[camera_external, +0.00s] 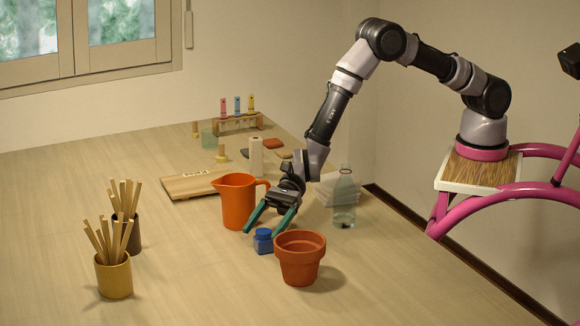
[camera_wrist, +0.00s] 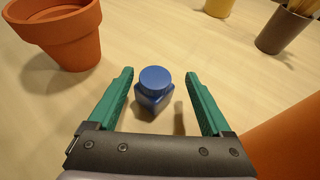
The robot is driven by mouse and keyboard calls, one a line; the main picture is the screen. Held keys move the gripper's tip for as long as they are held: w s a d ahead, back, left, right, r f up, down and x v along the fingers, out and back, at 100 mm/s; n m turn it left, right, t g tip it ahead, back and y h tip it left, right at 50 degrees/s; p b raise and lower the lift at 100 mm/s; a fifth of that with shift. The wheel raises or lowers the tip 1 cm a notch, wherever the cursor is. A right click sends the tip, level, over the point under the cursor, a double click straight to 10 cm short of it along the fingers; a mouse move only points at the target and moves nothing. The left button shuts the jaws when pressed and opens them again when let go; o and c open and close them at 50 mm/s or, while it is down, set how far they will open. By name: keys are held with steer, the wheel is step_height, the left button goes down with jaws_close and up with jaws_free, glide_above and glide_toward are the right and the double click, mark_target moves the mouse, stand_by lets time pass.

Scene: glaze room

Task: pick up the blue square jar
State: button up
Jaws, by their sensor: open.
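The blue square jar (camera_external: 263,241) stands upright on the table between the orange pitcher and the terracotta pot. In the wrist view the jar (camera_wrist: 154,90) shows its round lid and lies between the tips of the two green fingers, with room on both sides. My gripper (camera_external: 262,224) is open and empty, reaching down toward the jar. In the wrist view my gripper (camera_wrist: 160,76) has its fingers spread on either side of the jar; neither finger visibly touches it.
A terracotta pot (camera_external: 300,258) stands close right of the jar, and an orange pitcher (camera_external: 236,203) close behind it to the left. A clear bottle (camera_external: 344,200) stands farther right. Two stick-filled cups, one yellow (camera_external: 114,277) and one brown (camera_external: 127,234), stand left. The front table area is clear.

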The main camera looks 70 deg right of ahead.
mark_target(260, 239)
steer(key=x, duration=0.4)
steer(key=shift+s+a+f, duration=0.25)
steer(key=shift+a+f, duration=0.05)
jaws_close()
